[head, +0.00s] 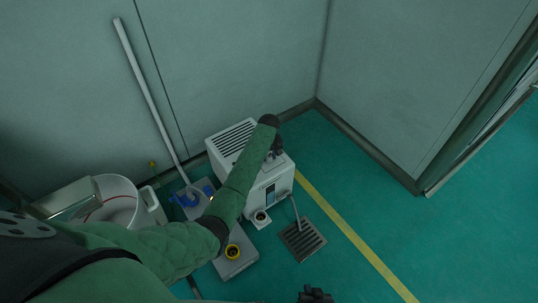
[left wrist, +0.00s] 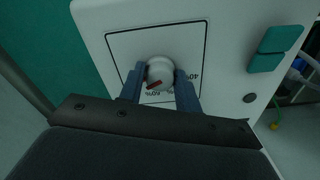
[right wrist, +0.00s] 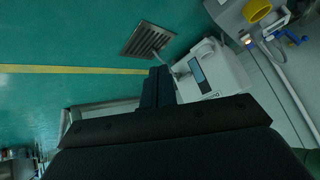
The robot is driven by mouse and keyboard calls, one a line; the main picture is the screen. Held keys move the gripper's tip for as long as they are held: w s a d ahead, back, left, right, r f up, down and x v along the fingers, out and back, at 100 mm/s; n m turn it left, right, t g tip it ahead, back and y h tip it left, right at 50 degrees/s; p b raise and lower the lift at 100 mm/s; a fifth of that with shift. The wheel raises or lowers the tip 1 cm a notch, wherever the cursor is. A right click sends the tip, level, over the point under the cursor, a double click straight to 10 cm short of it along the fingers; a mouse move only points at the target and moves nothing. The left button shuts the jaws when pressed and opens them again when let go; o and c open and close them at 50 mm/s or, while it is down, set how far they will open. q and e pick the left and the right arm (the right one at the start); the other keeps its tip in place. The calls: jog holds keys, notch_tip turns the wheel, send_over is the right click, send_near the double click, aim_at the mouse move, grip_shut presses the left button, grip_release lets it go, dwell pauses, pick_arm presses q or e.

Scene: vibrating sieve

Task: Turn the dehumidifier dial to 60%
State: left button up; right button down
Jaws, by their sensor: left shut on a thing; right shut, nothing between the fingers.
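The dehumidifier (head: 232,138) is a white box with a slotted top, on the floor against the wall. Its dial (left wrist: 160,70), a white round knob with a red mark, sits on a square-framed panel in the left wrist view. The "60%" label is just below the knob and "40%" to its right. The red mark is low on the knob, slightly left of "60%". My left gripper (left wrist: 160,86) is shut on the dial, one finger on each side. In the head view its fingertips are largely hidden. My right gripper (right wrist: 158,72) is shut and empty, away from the dehumidifier.
A floor drain (head: 303,240) lies in front of the dehumidifier, beside a yellow floor line (head: 345,235). A white bucket (head: 112,203) and a grey device with blue valves (head: 184,200) stand to the left. Open green floor lies to the right.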

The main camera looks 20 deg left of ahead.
aim_at(269, 156)
pick_arm(q)
jog(key=n+p, duration=0.3)
jog(key=p, duration=0.1)
jog(key=shift+r, duration=0.2)
jog(key=n+p, duration=0.4)
jog(key=n, duration=0.1)
jog(key=shift+f, duration=0.1)
jog(key=shift+f+n+p, duration=0.1)
jog(key=shift+n+p, duration=0.2)
pick_arm(e)
notch_tip(269, 156, up, 24)
jog(key=w+g, duration=0.1)
jog(key=g, duration=0.1)
jog(key=shift+w+n, duration=0.15)
jog(key=shift+n, duration=0.15)
jog(key=shift+r, duration=0.1)
pick_arm(q)
jog(key=o, duration=1)
jog(key=shift+c, duration=0.2)
notch_tip(269, 156, up, 7)
jog(key=shift+r+p, duration=0.1)
jog(key=shift+p, duration=0.2)
jog(key=shift+r, duration=0.3)
pick_arm(e)
notch_tip(269, 156, up, 3)
jog(key=shift+d+f, duration=0.15)
